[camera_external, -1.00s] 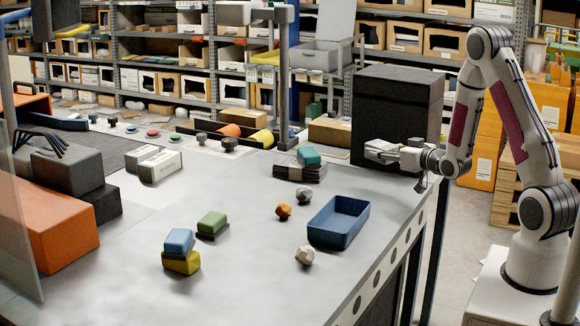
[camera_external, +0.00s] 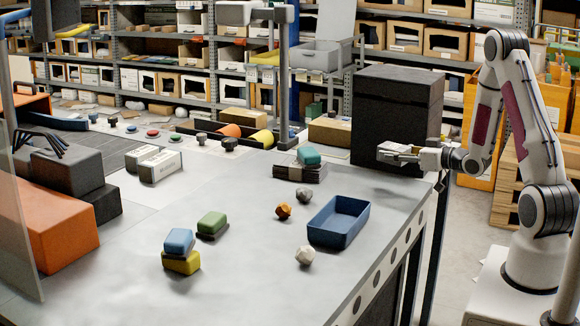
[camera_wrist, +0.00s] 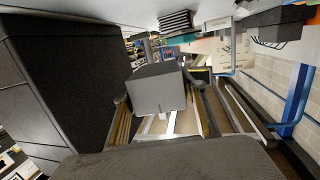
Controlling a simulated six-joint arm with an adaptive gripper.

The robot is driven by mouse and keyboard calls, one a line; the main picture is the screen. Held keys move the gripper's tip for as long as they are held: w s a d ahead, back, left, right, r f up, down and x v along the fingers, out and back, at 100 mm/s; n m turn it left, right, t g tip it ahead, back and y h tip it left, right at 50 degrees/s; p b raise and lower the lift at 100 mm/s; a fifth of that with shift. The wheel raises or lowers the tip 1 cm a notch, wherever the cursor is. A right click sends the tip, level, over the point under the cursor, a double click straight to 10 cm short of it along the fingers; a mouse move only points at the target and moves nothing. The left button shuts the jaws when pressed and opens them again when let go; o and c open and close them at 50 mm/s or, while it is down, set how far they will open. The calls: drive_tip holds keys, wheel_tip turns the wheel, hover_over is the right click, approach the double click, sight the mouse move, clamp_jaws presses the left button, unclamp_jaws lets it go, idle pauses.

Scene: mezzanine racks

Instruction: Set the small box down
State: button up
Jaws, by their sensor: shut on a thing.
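My gripper (camera_wrist: 154,100) is shut on a small grey box (camera_wrist: 157,92), which sits between the two fingers in the wrist view. In the external view my gripper (camera_external: 410,154) is at the right, in front of the large black box and above the table's right side. The held box is small and hard to tell from the fingers there. It is held in the air, clear of the table top (camera_external: 250,260).
A large black box (camera_external: 398,100) stands behind my gripper. A blue tray (camera_external: 338,238) lies empty at the table's right edge. Near it are an orange lump (camera_external: 283,211), a dark lump (camera_external: 304,197) and a pale lump (camera_external: 304,256). The table's front middle is clear.

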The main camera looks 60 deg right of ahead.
drive_tip(key=shift+f, duration=0.1)
idle(0.3)
hover_over(391, 192)
drive_tip(key=shift+d+f, duration=0.1)
drive_tip(key=shift+f, duration=2.7)
drive_tip(key=shift+f, duration=0.1)
drive_tip(key=shift+f, duration=1.8)
drive_tip(key=shift+f, duration=0.15)
drive_tip(key=o, duration=1.1)
drive_tip(key=shift+o, duration=0.2)
drive_tip(key=shift+v, duration=3.95)
drive_tip(key=shift+o, duration=0.2)
drive_tip(key=shift+f, duration=0.15)
